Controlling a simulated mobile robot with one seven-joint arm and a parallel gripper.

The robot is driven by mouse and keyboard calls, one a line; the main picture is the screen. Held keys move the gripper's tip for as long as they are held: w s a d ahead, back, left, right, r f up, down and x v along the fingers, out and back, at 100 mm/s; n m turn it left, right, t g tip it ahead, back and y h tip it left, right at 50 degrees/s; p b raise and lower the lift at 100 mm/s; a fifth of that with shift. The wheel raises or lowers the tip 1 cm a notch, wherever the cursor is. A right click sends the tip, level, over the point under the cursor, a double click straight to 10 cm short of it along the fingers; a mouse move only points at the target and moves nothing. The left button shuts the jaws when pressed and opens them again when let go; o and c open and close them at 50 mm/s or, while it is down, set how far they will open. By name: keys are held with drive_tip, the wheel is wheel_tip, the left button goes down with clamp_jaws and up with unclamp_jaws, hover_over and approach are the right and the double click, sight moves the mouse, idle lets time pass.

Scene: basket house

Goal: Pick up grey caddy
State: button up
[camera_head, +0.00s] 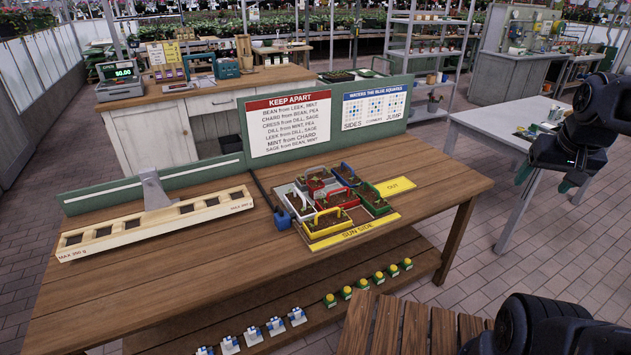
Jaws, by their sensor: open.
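The caddies stand close together on a board (397,219) on the wooden table, each with a raised handle and dark soil with small plants. My gripper (545,181) is at the right edge, open and empty, well apart from the caddies.
A wooden balance-like rack (155,222) with square openings lies left on the table (190,285). A green panel with signs (290,125) stands behind the caddies. A blue object (283,219) sits beside them. Small blue-white and yellow-green items are on the lower shelf. A white table (497,124) is at right.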

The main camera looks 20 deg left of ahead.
drive_tip(key=w+a+r+m+g, duration=0.1)
drive_tip(key=w+a+r, duration=0.25)
drive_tip(key=w, duration=0.65)
drive_tip(key=w+a+r+m, duration=0.2)
drive_tip(key=w+a, duration=0.3)
drive_tip(key=w, duration=0.4)
drive_tip(key=w+a+g, duration=0.1)
drive_tip(key=w+a, duration=0.7)
drive_tip(key=w, duration=0.1)
drive_tip(key=m+h, duration=0.3)
drive_tip(key=m, duration=0.3)
hover_over(312, 178)
drive_tip(key=s+a, duration=0.1)
drive_tip(key=s, duration=0.1)
drive_tip(key=f, duration=3.7)
drive_tip(key=shift+w+a+f, duration=0.15)
drive_tip(key=shift+w+f, duration=0.05)
drive_tip(key=shift+f, duration=0.15)
drive_tip(key=shift+t, duration=0.3)
drive_tip(key=shift+x, duration=2.95)
drive_tip(key=shift+a, duration=0.15)
drive_tip(key=c, duration=0.8)
